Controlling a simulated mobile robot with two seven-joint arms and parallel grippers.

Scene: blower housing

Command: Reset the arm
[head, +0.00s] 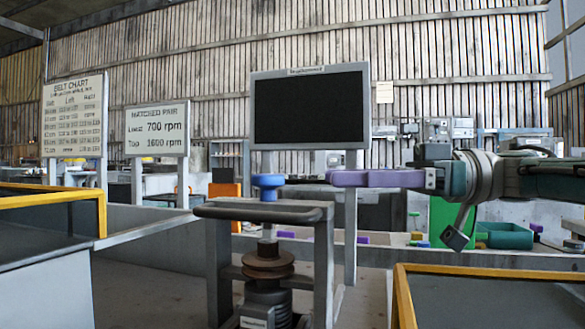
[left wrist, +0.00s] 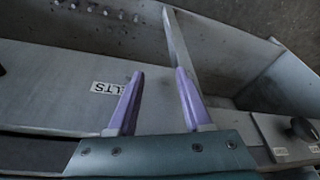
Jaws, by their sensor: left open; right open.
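My right arm comes in from the right in the head view. My left gripper is not in the head view. In the left wrist view the left gripper (left wrist: 159,72) is open, its purple fingers spread with nothing between them, above a grey surface.
A grey stand (head: 324,265) carries the knob, with a brown pulley (head: 267,259) below it. A dark screen (head: 308,108) stands behind. Yellow-edged bins flank the stand, left (head: 102,218) and right (head: 402,290). A label (left wrist: 104,87) lies left of the left gripper's fingers.

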